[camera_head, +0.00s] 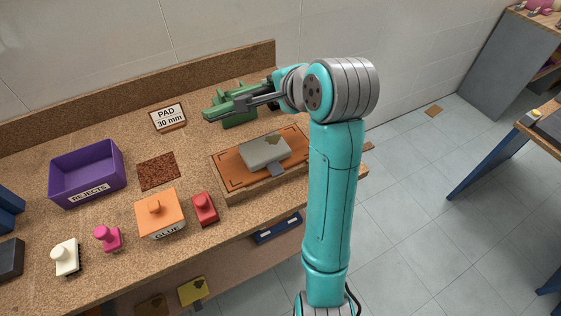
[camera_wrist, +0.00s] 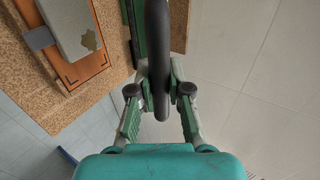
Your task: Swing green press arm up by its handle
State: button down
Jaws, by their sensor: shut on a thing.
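The green press (camera_head: 240,119) stands at the back of the counter, with its long green arm (camera_head: 217,111) above the base. The arm looks roughly level in the head view, but I cannot tell its exact angle. The dark handle (camera_wrist: 157,50) runs lengthwise between my fingers in the wrist view, and the green press body (camera_wrist: 136,35) shows beside it. My gripper (camera_wrist: 158,78) is shut on the handle, one finger on each side. In the head view my gripper (camera_head: 276,92) is partly hidden by my wrist.
A wooden tray (camera_head: 230,183) holding a grey block (camera_head: 265,151) lies in front of the press. A PAD 30 mm sign (camera_head: 168,117), purple REJECTS bin (camera_head: 87,173), orange GLUE box (camera_head: 160,213) and red stamp (camera_head: 205,208) stand leftward. The wall is close behind.

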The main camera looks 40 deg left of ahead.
jog(key=shift+r, duration=0.2)
jog(key=shift+h, duration=0.6)
jog(key=shift+w+a+r, duration=0.35)
jog(key=shift+a+r, duration=0.4)
jog(key=shift+r, duration=0.15)
jog(key=shift+w+a+r, duration=0.3)
jog(key=shift+a+r, duration=0.45)
jog(key=shift+r, duration=0.1)
jog(key=shift+w+a+r, duration=0.35)
jog(key=shift+a+r, duration=0.4)
jog(key=shift+r, duration=0.15)
jog(key=shift+w+a+r, duration=0.1)
jog(key=shift+a+r, duration=0.25)
jog(key=w+a+r+g+h, duration=0.1)
jog(key=w+a+r, duration=0.1)
jog(key=a, duration=0.3)
jog(key=shift+r, duration=0.85)
